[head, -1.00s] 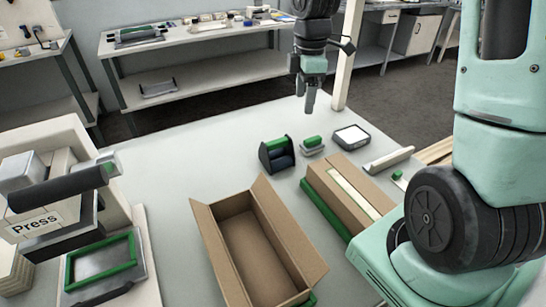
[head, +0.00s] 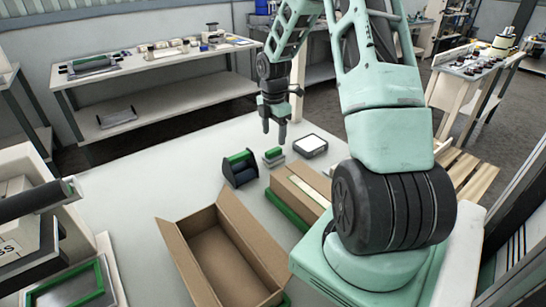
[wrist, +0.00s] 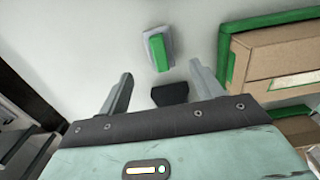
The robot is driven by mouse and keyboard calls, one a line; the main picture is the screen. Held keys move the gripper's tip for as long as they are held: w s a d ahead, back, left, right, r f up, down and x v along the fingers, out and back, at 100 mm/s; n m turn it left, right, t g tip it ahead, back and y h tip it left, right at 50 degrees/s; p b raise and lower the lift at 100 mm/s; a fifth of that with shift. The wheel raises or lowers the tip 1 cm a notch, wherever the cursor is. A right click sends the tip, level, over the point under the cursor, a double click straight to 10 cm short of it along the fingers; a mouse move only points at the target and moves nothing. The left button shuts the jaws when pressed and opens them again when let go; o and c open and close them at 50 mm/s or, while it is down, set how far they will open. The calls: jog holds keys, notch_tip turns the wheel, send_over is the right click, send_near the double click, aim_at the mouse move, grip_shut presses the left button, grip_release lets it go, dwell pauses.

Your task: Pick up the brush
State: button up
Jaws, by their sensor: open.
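The brush (head: 273,157), a small block with a green grip on a grey base, lies on the white table in the head view. It also shows in the wrist view (wrist: 158,48), tilted slightly, beyond my fingertips and clear of them. My gripper (head: 274,130) points down above the table near the brush, not touching it. In the wrist view my gripper (wrist: 160,72) is open, with nothing held between the fingers. A dark block (wrist: 170,94) shows between the fingers, partly hidden by the gripper body; I cannot tell what it is.
A black and green dispenser (head: 240,170) stands left of the brush. A white-topped pad (head: 310,145) lies to its right. A closed carton (head: 297,193) with green edging and an open empty carton (head: 178,232) lie nearer. The table's left-back area is bare.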

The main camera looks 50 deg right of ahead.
aim_at(274, 150)
jog(key=shift+f+p, duration=0.3)
jog(key=shift+f, duration=3.7)
jog(key=c, duration=1.2)
notch_tip(274, 150, up, 10)
jog(key=shift+r+b, duration=0.1)
jog(key=shift+b, duration=0.5)
jog(key=o, duration=0.6)
jog(key=shift+c, duration=0.2)
jog(key=c, duration=0.3)
